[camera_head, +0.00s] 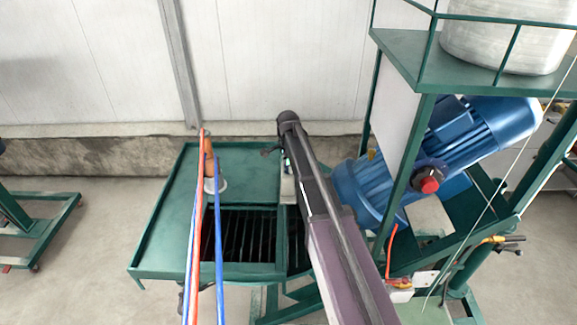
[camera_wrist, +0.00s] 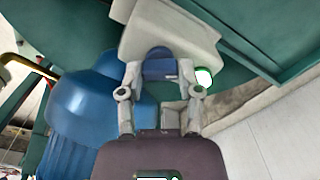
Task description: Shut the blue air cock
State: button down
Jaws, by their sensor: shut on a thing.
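In the wrist view my gripper (camera_wrist: 160,76) has its two grey fingers on either side of a small blue part, which looks like the handle of the blue air cock (camera_wrist: 159,62). The fingers are closed on it. The blue part sits against a pale grey block (camera_wrist: 170,28), which hides some of it. In the head view my arm reaches over the green table's right side, and it hides the cock and most of the gripper. Whether the cock is turned open or shut cannot be told.
A large blue motor (camera_head: 450,150) stands close right of my arm, under a green frame (camera_head: 407,55) bearing a white drum (camera_head: 507,35). The green table (camera_head: 165,225) has a grated opening. Orange and blue hoses (camera_head: 219,260) hang at the left. A wall runs behind.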

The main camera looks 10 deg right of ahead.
jog(key=n, duration=0.6)
jog(key=shift+s+n, duration=0.15)
jog(key=shift+n, duration=0.15)
jog(key=n, duration=0.5)
dwell(0.4)
jog(key=shift+c, duration=1.4)
grip_release()
jog(key=shift+m, duration=0.3)
